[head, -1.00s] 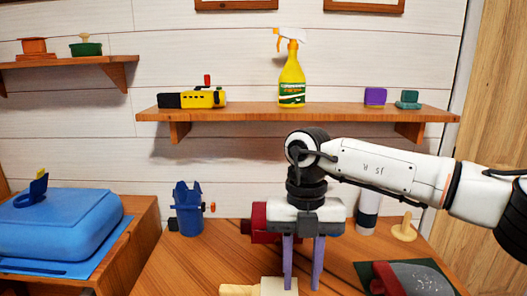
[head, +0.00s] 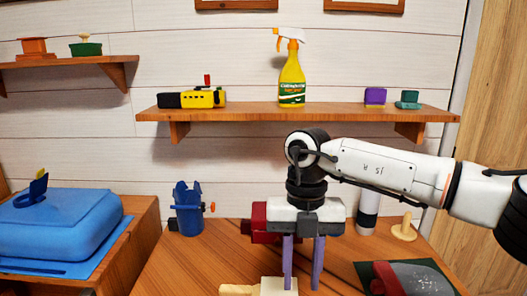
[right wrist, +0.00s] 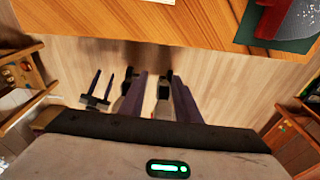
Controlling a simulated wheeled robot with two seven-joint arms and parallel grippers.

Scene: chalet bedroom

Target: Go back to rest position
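My right gripper (head: 303,268) hangs over the wooden desk in the head view, its two purple-grey fingers pointing down. The fingers are apart with nothing between them. The fingers overlap a pale block in the picture; I cannot tell whether they touch it. In the right wrist view the fingers (right wrist: 160,95) also stand apart and empty, with floor behind them. My left gripper is outside the head view. Two dark parallel prongs at the left of the right wrist view look like my left gripper (right wrist: 98,88), apart and empty.
The desk (head: 190,262) holds a pale block (head: 280,287), a red device (head: 260,222), a blue holder (head: 187,210) and a dark green mat (head: 440,268). A blue case (head: 60,225) stands left. A wall shelf (head: 340,112) with a spray bottle (head: 291,80) is above.

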